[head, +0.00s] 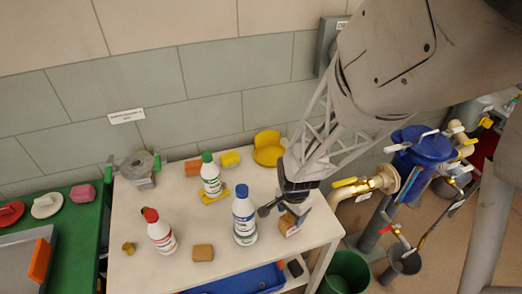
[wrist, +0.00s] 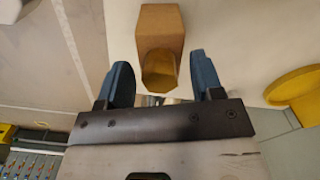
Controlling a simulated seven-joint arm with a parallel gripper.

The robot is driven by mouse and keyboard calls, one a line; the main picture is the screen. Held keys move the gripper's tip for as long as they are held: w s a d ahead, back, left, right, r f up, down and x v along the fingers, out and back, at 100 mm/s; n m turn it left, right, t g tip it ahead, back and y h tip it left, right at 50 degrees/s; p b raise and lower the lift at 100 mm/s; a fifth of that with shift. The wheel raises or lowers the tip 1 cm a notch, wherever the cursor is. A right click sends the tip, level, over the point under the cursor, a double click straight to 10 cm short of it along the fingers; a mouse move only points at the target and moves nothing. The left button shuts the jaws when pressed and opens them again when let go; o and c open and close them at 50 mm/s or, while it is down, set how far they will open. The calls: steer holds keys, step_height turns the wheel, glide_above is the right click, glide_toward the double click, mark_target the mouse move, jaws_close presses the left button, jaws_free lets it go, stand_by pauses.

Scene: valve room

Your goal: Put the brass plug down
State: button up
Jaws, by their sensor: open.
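My gripper (head: 292,215) is open at the right end of the white table, low over its top. In the wrist view, a brass-coloured hexagonal piece (wrist: 160,71) shows between and just beyond my two spread fingers (wrist: 160,75), with a gap on each side. It looks like the brass plug and appears against the end of a brown block (wrist: 160,27); I cannot tell if they touch. In the head view my fingers partly hide a brown block (head: 287,223) there. Another small brass-coloured piece (head: 129,248) stands at the table's left front.
A blue-capped bottle (head: 245,222) stands close left of my gripper. Green-capped (head: 211,180) and red-capped (head: 160,235) bottles, another brown block (head: 203,253) and a yellow holder (head: 268,150) share the table (head: 180,205). Brass piping (head: 365,187) stands to the right, beyond the table edge.

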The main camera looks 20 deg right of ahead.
step_height(320, 180, up, 12)
steer(key=shift+r, duration=0.2)
stand_by(0.7)
stand_by(0.5)
steer(key=s+a+r+n+t, duration=0.1)
steer(key=s+a+r+n, duration=0.2)
steer(key=r+n, duration=0.3)
steer(key=s+a+r+n+t, duration=0.1)
steer(key=s+a+r+n, duration=0.2)
steer(key=r, duration=0.8)
steer(key=s+n, duration=0.2)
steer(key=n, duration=0.2)
steer(key=shift+a+r+t, duration=0.25)
steer(key=shift+r+t, duration=0.05)
steer(key=shift+r, duration=0.05)
